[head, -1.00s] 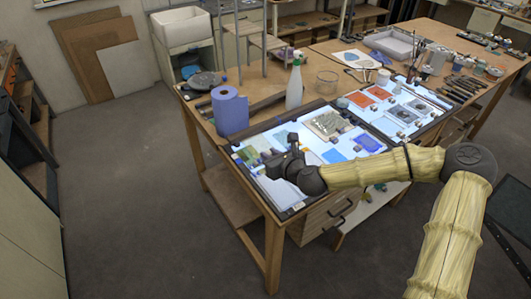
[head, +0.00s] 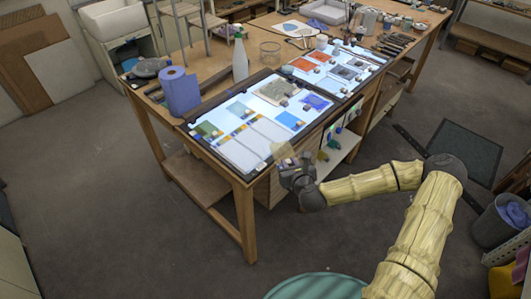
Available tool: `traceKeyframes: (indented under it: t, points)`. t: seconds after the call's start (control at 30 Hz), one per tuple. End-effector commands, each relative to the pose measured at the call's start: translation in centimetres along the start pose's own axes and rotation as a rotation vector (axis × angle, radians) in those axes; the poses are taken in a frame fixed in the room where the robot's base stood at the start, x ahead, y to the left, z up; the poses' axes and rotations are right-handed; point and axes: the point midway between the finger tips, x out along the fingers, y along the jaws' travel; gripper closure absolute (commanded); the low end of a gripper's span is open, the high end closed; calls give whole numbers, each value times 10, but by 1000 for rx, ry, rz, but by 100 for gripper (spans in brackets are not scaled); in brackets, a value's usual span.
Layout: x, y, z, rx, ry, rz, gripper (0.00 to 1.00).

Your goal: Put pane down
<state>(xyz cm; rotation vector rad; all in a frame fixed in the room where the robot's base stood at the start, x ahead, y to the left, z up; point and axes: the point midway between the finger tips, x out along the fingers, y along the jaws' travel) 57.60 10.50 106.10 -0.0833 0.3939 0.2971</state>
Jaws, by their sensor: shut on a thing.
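My gripper (head: 287,168) is at the front edge of the workbench, near the right end of the near light panel (head: 240,157). It is shut on a small, pale yellowish pane (head: 281,152), which shows just above the fingers. The pane looks see-through and is partly hidden by the gripper. I cannot tell whether it touches the table edge. On the lit panel lie other panes: a green one (head: 207,130), a light blue one (head: 238,109), a grey patterned one (head: 276,91) and a blue one (head: 316,101).
A blue paper roll (head: 180,92) and a white spray bottle (head: 240,56) stand behind the panel. A second lit panel (head: 335,68) with orange and grey panes lies further back. A round teal top (head: 315,287) is at the bottom, and a bin (head: 497,222) stands at the right.

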Motion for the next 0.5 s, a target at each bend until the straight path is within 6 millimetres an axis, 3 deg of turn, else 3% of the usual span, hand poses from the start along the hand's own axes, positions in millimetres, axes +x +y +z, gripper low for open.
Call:
traceKeyframes:
  t: [0.03,0.1,0.2,0.4,0.5]
  points:
    - [-2,-17,-24,27,6,-45,100]
    - [-7,-38,-52,59,6,-109,100]
    - [-10,-61,-96,96,2,-185,100]
    - [-8,-78,-147,128,-3,-251,100]
    - [-8,-82,-158,135,-5,-267,100]
